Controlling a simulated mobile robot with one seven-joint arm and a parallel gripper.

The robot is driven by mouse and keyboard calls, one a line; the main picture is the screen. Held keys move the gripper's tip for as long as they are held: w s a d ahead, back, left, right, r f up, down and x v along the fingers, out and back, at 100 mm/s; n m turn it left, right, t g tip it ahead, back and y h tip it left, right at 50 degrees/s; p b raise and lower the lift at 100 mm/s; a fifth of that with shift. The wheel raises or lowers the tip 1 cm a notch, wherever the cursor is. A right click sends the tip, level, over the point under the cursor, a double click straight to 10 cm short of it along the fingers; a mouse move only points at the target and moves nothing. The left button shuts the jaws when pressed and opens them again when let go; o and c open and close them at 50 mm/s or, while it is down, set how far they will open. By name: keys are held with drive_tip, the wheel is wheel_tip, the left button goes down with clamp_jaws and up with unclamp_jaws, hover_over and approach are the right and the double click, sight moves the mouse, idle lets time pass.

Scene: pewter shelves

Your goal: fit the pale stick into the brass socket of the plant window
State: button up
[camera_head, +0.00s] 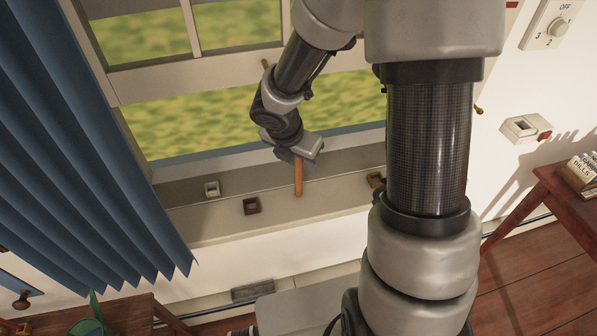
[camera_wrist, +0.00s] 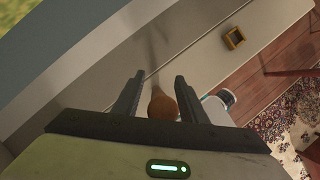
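My gripper (camera_head: 299,158) points down over the sill (camera_head: 330,200) below the window and is shut on an orange-brown wooden stick (camera_head: 298,179). The stick hangs upright below the fingers; I cannot tell whether its lower end touches the sill. In the wrist view the stick's round top (camera_wrist: 162,108) shows between the two dark fingers of my gripper (camera_wrist: 160,78). The brass socket (camera_head: 376,180) stands on the sill right of the stick, partly hidden by my arm. The wrist view shows it as a small square gold frame (camera_wrist: 234,39), apart from the stick.
A white socket (camera_head: 212,189) and a dark brown socket (camera_head: 251,206) stand on the sill, left of the stick. A blue curtain (camera_head: 80,150) hangs at the left. A wooden table (camera_head: 560,205) stands at the right. The sill between stick and brass socket looks clear.

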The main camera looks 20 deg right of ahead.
clamp_jaws()
idle(0.3)
